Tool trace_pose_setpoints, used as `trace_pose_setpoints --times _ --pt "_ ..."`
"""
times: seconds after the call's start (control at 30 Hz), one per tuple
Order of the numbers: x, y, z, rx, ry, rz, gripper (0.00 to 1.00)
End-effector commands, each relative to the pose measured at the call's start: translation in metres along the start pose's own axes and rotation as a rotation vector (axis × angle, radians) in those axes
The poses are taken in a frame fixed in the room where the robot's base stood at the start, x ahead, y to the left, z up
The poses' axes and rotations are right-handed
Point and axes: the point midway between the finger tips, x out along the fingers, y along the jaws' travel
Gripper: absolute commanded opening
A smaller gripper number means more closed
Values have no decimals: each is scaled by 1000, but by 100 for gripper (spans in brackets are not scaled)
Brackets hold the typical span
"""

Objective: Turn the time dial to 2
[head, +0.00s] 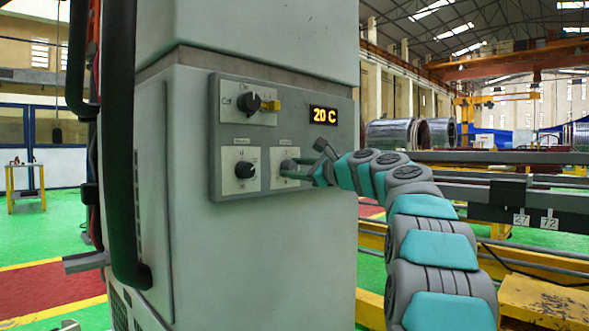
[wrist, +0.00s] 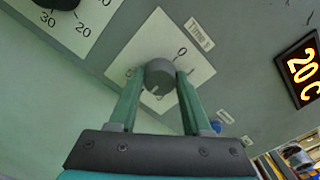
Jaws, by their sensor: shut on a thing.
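The time dial is a round dark-grey knob (wrist: 160,74) on a white square plate, with a small timer label beside the plate. In the wrist view my gripper (wrist: 160,84) has one green finger on each side of the knob and is shut on it. A 0 shows at the plate's upper right and a 1 near the right finger; other marks are partly hidden by the fingers. A small pale mark shows on the knob's lower part.
The grey control panel (head: 213,140) also carries a main switch with a yellow part (head: 270,106), a temperature dial (head: 245,169) left of the time dial, and a lit display (head: 325,116) reading 20 C. A black handle bar (head: 119,150) stands left. Rails lie right.

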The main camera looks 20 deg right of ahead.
Motion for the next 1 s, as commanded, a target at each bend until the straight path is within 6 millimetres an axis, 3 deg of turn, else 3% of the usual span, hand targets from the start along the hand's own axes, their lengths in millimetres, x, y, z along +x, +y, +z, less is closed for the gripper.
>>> trace_pose_setpoints --times 0.47,1.0 --pt "1 0 7 -113 -7 6 0" --pt "2 4 -1 -455 -4 2 0"
